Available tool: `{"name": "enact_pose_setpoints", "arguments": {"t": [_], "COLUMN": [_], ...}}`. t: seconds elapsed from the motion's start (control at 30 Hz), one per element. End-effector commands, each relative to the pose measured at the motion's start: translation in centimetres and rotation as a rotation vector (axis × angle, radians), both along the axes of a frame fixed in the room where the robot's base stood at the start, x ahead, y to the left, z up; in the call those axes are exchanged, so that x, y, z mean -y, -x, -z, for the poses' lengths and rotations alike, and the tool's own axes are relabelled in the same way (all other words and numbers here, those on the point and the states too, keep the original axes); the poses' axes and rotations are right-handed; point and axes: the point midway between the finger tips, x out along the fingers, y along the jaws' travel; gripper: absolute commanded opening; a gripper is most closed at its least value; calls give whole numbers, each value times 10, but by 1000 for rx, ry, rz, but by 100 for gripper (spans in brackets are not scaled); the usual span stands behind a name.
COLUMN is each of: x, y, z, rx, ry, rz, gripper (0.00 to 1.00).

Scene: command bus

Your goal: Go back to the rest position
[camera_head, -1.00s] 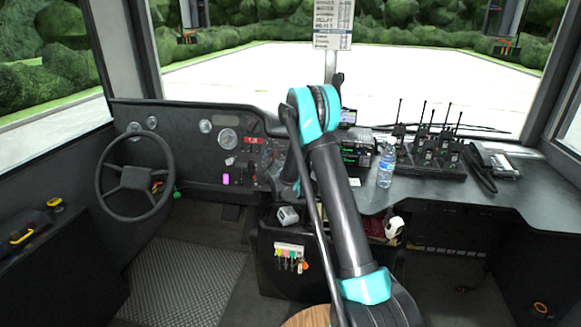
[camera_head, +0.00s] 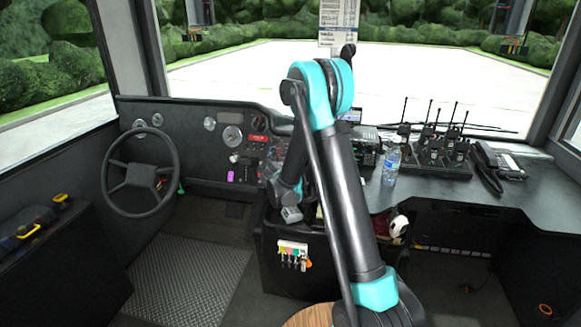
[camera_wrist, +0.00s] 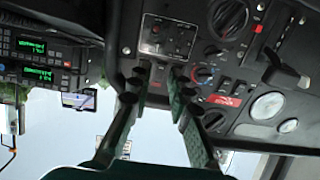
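My gripper (camera_wrist: 162,72) shows in the wrist view with its two dark fingers apart. Nothing shows held between them. The dashboard panel (camera_wrist: 168,38) with knobs and switches is beyond the fingertips. In the head view my arm rises from the bottom, bends at a high elbow and folds down in front of the dashboard (camera_head: 196,150). The fingers are hard to make out there, against the dark console.
The steering wheel (camera_head: 141,190) is at left. A water bottle (camera_head: 391,162) stands on the right counter (camera_head: 470,188), close to my arm. Several radios (camera_head: 436,150) in a charger and a desk phone (camera_head: 500,160) are farther right. The floor (camera_head: 190,280) at left is clear.

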Motion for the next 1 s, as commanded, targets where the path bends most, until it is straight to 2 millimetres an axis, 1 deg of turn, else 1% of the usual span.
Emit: {"name": "enact_pose_setpoints", "arguments": {"t": [0.33, 0.47, 0.57, 0.67, 0.77, 0.8, 0.87, 0.9, 0.97, 1.0], "x": [0, 11, 30, 53, 73, 80, 89, 95, 102, 106], "y": [2, 13, 35, 67, 103, 118, 141, 157, 181, 197], "z": [-1, -6, -15, -24, -29, -31, -32, -33, -33, -32], "rx": [-1, -29, -81, -155, -232, -265, -311, -342, -389, -418], "ry": [0, 3, 9, 12, 14, 12, 9, 8, 3, -1], "rz": [1, 11, 26, 38, 42, 41, 38, 33, 25, 16], "gripper": [19, 19, 19, 19, 19, 19, 19, 19, 19, 19]}}
